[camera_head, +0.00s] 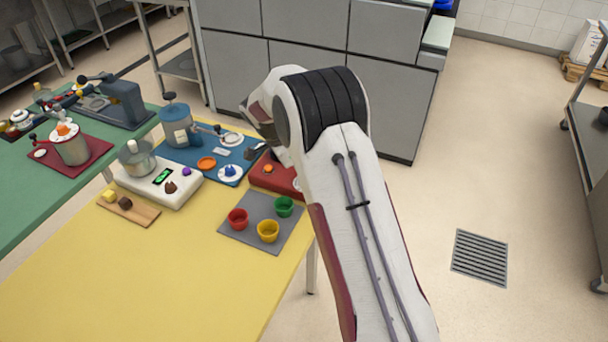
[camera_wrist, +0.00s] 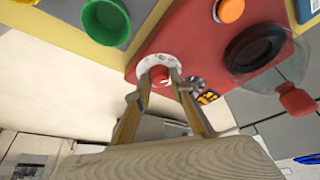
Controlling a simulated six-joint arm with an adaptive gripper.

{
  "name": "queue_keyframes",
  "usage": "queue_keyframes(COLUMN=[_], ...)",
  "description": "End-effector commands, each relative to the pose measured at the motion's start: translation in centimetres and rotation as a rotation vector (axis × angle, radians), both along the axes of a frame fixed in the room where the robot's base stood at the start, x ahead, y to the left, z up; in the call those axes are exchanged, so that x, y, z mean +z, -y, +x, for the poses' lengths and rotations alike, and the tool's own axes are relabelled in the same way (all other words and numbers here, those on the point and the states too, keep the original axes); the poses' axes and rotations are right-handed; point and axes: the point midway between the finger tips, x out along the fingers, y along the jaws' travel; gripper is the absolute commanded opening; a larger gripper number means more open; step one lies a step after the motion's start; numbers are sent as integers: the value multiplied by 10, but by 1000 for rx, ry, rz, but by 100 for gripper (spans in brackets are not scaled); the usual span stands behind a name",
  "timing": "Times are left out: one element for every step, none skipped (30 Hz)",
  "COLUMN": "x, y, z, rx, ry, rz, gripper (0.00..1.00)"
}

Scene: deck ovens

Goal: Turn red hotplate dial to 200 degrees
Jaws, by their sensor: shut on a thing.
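The red hotplate (camera_wrist: 185,38) fills the upper middle of the wrist view. In the head view the red hotplate (camera_head: 262,181) is mostly hidden behind my arm. Its red dial (camera_wrist: 160,78) sits at a corner, ringed by a white scale (camera_wrist: 158,61). My gripper (camera_wrist: 160,76) is shut on the dial, one finger on each side. The scale marks are too blurred to read, so the dial's setting cannot be told. An orange knob (camera_wrist: 230,10) is on the same hotplate.
A glass vessel (camera_wrist: 290,70) stands over the dark round plate (camera_wrist: 254,50). The grey mat (camera_head: 240,232) holds red (camera_head: 238,219), yellow (camera_head: 268,231) and green (camera_head: 284,206) cups. The white hotplate (camera_head: 150,190) stands further left. The yellow tabletop's front is clear.

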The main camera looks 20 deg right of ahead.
Motion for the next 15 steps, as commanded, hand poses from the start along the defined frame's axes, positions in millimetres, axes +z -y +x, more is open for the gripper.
queue_keyframes(x=[-3,-3,-3,-3,-3,-3,-4,-4,-4,-4,-4,-3,-3,-3,-3], y=[0,0,0,0,0,0,0,0,0,0,0,0,0,0,0], z=[-2,-2,-2,-2,-2,-2,-2,-2,-2,-2,-2,-2,-2,-2,-2], rx=[-2,-2,-2,-2,-2,-2,-2,-1,-1,-1,-1,-1,0,0,0], ry=[-6,-6,-7,-7,-7,-7,-7,-7,-8,-8,-7,-7,-6,-6,-5], rz=[2,2,1,1,1,1,1,1,1,1,1,1,1,1,1], gripper=[1,1,1,1,1,1,1,1,30,38,39,39,39,39,39])
